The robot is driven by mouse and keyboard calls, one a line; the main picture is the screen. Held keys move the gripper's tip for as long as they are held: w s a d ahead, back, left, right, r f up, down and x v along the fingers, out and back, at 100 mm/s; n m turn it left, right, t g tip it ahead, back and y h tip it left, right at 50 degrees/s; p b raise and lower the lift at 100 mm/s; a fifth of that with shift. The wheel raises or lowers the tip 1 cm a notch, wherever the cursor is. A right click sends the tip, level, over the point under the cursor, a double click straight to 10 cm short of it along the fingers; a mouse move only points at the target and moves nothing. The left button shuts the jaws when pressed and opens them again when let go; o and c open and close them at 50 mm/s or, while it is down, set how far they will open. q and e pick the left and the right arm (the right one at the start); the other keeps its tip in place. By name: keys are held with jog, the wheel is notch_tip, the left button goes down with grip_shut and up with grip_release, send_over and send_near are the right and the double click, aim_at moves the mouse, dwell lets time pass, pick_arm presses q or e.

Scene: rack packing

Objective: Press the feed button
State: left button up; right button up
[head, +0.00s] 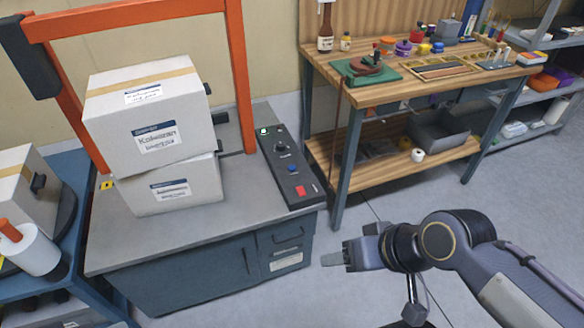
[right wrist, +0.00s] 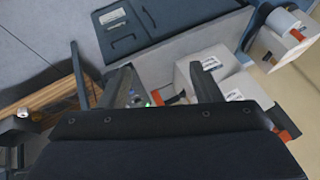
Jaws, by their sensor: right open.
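The black control panel (head: 290,172) lies along the right edge of the grey-topped machine table. It carries a lit green-white switch (head: 264,131) at the far end, a black knob (head: 281,147), a blue button (head: 293,169) and a red square button (head: 300,191) at the near end. The labels are too small to read, so I cannot tell which is the feed button. My right gripper (head: 336,258) is to the right of the table, apart from the panel. In the right wrist view its fingers (right wrist: 163,82) are spread and empty, hiding part of the panel. My left gripper is not in view.
Two stacked cartons (head: 150,115) stand on the table under an orange frame (head: 240,75). A wooden workbench (head: 400,90) with tools stands at the back right. A blue stand with another carton (head: 25,190) is at left. Floor around my right arm is clear.

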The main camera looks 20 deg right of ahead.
grip_shut()
dwell(1.6)
